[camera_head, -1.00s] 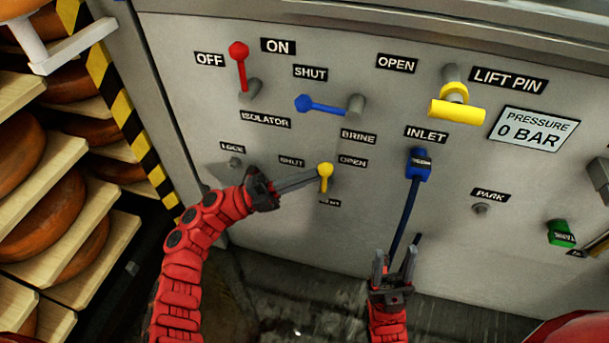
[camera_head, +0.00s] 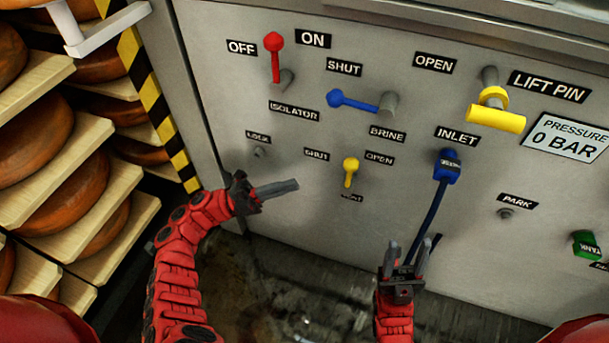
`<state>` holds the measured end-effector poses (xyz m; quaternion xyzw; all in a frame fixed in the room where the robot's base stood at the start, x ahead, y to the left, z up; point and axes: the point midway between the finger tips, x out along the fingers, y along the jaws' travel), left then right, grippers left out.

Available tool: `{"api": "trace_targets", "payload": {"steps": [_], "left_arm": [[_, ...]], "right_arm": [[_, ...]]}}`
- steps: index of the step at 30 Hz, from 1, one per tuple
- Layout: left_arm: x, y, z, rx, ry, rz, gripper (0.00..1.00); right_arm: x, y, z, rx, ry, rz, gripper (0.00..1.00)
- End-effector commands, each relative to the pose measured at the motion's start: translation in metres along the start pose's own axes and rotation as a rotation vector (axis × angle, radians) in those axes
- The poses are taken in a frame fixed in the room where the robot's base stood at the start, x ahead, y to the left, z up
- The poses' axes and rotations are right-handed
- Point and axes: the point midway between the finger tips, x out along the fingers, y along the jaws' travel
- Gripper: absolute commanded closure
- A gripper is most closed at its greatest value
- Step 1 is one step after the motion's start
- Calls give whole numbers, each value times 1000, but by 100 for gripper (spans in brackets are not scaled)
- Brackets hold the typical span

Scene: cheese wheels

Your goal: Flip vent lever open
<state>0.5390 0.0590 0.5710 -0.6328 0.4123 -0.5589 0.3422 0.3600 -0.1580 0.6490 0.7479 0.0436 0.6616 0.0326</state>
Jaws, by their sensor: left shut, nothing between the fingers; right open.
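The vent lever (camera_head: 350,166) is a small yellow lever with a round knob, between the small SHUT and OPEN labels on the grey panel. My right gripper (camera_head: 418,255) is open and empty, pointing up below the blue inlet plug.
The blue inlet plug (camera_head: 447,167) has a hose hanging down close to my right gripper. Above are a red isolator lever (camera_head: 274,55), a blue brine lever (camera_head: 353,100) and a yellow lift-pin handle (camera_head: 496,117). Shelves of cheese wheels (camera_head: 38,146) stand at the left.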

Motion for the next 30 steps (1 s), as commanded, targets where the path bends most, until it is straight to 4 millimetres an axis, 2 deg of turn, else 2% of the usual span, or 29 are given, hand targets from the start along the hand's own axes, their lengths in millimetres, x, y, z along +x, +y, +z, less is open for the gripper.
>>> {"api": "trace_targets", "payload": {"steps": [2,3,9,30], "left_arm": [[-9,-1,1,-1,-4,-3,100],[-18,3,2,1,-5,-2,100],[-31,2,1,2,-1,-1,100],[-32,1,0,1,0,0,100]], "right_arm": [[1,0,0,1,-1,2,50],[-6,-1,0,-1,2,-3,50],[-10,-1,0,-3,10,-15,50],[-9,-1,-1,-4,11,-15,50]]}}
